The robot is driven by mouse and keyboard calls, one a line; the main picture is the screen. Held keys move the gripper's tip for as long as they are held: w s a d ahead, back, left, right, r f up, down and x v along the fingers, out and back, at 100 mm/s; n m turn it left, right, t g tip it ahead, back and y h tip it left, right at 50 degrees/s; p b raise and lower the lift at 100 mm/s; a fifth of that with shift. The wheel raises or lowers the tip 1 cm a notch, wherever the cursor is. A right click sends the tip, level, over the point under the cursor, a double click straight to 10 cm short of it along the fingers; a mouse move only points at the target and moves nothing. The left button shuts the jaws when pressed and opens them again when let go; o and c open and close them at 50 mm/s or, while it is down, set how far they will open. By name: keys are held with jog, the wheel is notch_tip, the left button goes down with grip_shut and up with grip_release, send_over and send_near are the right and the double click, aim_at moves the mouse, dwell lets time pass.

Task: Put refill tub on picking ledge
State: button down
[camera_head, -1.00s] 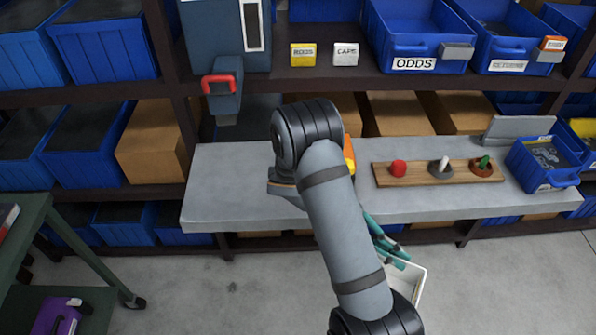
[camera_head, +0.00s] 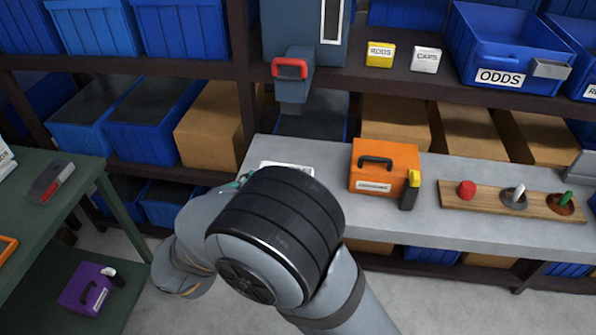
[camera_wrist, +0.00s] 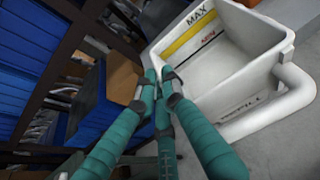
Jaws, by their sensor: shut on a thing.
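The refill tub (camera_wrist: 225,65) is a white open box with a MAX mark, a yellow stripe and a rounded handle bar, filling the upper right of the wrist view. My gripper (camera_wrist: 160,88) has teal fingers shut on the tub's near left edge. The tub is tilted in that view and appears empty. In the head view, only a white strip of the tub (camera_head: 287,168) shows behind my arm, which hides the rest. The grey picking ledge (camera_head: 465,232) runs from the middle to the right; I cannot tell whether the tub is above it.
An orange case (camera_head: 384,167) stands on the ledge, with a wooden board (camera_head: 490,202) of knobs to its right. A dispenser with a red handle (camera_head: 290,68) hangs above the ledge's left end. A green cart (camera_head: 55,215) stands at left. Bare ledge shows around the case.

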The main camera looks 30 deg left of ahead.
jog(key=shift+n, duration=0.3)
jog(key=shift+w+a+r+p+x, duration=0.1)
jog(key=shift+a+r+p+x, duration=0.35)
jog(key=shift+x, duration=2.45)
jog(key=shift+w+a+r+p+x, duration=0.15)
jog(key=shift+r+p+x, duration=0.4)
jog(key=shift+x, duration=2.35)
jog(key=shift+w+a+r+p+x, duration=0.1)
jog(key=shift+a+r+p+x, duration=0.4)
jog(key=shift+x, duration=2.45)
jog(key=shift+s+d, duration=0.1)
jog(key=shift+f+b, duration=0.15)
jog(key=shift+b, duration=0.2)
jog(key=c, duration=1.9)
grip_release()
jog(key=shift+o, duration=0.2)
